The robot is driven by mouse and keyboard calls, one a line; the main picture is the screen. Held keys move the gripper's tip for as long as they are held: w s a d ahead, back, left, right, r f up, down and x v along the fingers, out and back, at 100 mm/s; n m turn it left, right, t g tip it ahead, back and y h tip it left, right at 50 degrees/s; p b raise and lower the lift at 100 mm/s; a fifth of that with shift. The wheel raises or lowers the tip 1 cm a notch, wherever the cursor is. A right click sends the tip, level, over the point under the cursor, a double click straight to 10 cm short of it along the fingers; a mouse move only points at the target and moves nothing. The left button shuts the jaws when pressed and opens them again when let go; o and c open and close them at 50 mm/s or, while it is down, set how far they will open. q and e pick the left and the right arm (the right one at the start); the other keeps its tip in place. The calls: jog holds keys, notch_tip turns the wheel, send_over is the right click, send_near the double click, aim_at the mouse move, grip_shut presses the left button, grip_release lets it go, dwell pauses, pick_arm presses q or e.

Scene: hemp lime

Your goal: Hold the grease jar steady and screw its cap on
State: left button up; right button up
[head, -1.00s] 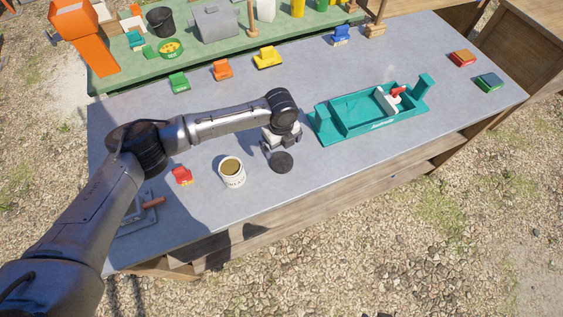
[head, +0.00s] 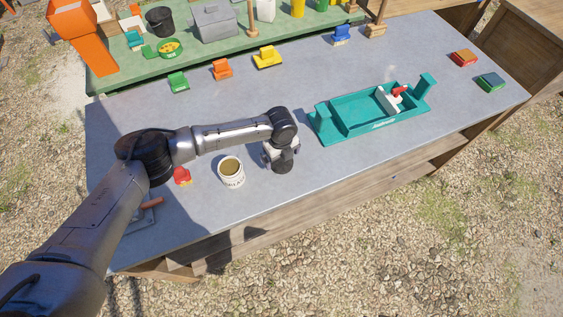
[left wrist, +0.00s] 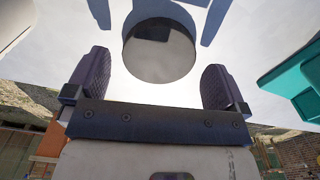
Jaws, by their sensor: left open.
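The grease jar (head: 232,179) stands upright and uncapped on the grey table, white with brown grease showing in its open mouth. The dark round cap (head: 282,169) lies on the table to the right of the jar, partly hidden by my left gripper (head: 281,157). My left gripper points down over the cap, with its fingers spread. In the left wrist view, the cap (left wrist: 159,50) shows as a dark grey disc between the two open fingers, with a gap on each side. My right gripper is not in view, and nothing holds the jar.
A red block-like item (head: 182,177) sits just left of the jar. A teal tray (head: 350,126) stands to the right of my gripper. Several coloured pieces, such as a yellow one (head: 267,57), line the back. The table's front edge is near the jar.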

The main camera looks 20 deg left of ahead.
pick_arm(q)
jog(key=shift+f, duration=1.2)
jog(key=shift+c, duration=0.4)
jog(key=c, duration=0.7)
jog(key=shift+r, duration=0.15)
jog(key=shift+r, duration=0.55)
notch_tip(320, 180, up, 3)
jog(key=shift+f+p, duration=0.15)
jog(key=shift+p, duration=0.25)
jog(key=s+d+r, duration=0.1)
jog(key=d+r, duration=0.2)
jog(key=d, duration=0.2)
jog(key=s+d+r+p, duration=0.1)
jog(key=d+r, duration=0.3)
jog(key=d, duration=0.2)
jog(key=shift+d, duration=0.3)
